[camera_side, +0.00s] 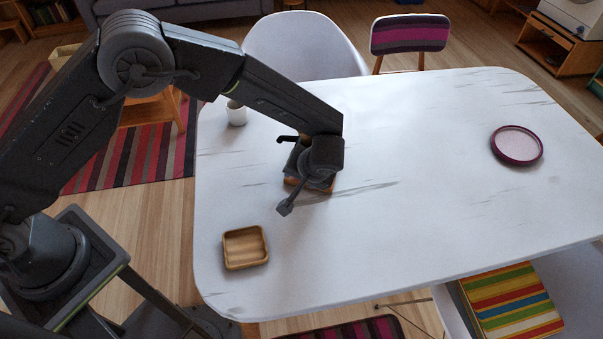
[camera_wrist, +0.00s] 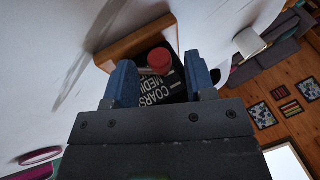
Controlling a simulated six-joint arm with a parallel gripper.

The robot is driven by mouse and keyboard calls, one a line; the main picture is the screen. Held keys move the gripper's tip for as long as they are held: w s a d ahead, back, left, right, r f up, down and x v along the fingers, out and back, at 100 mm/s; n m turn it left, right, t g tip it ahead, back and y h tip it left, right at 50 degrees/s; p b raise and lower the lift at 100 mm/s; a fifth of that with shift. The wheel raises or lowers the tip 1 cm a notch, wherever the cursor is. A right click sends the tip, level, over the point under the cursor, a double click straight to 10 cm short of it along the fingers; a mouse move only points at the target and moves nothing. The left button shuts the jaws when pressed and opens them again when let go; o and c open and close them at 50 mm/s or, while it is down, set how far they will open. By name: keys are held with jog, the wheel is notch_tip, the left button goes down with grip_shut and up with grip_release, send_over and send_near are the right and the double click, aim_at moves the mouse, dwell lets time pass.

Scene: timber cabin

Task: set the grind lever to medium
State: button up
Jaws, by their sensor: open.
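The coffee grinder (camera_side: 293,181) stands on the white table, mostly hidden under my arm's end in the side view; its wooden edge shows there. The wrist view shows its wooden rim (camera_wrist: 135,42) and black face (camera_wrist: 148,92) lettered "COARS" and "MEDI", both cut off. The red lever knob (camera_wrist: 161,61) sits past the "MEDI" word, away from "COARS"; its exact mark is hidden. My gripper (camera_wrist: 158,66) is open, one blue finger on each side of the knob, with gaps visible. Whether either finger touches it I cannot tell.
A wooden square tray (camera_side: 245,248) lies near the table's front left. A white cup (camera_side: 236,114) stands at the back left edge, behind my arm. A maroon-rimmed plate (camera_side: 517,145) lies at the right. The table (camera_side: 420,190) between grinder and plate is clear.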

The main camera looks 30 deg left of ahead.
jog(key=v, duration=1.3)
jog(key=s+a+r+m+h, duration=0.1)
jog(key=s+a+r+h, duration=0.35)
jog(key=a+r, duration=0.95)
jog(key=s+a+r+m+t, duration=0.1)
jog(key=s+a, duration=0.3)
jog(key=s, duration=0.4)
jog(key=s+a+r+m+t, duration=0.1)
jog(key=s+a, duration=0.3)
jog(key=s, duration=0.4)
jog(key=shift+s+t+h, duration=0.3)
jog(key=shift+h, duration=0.15)
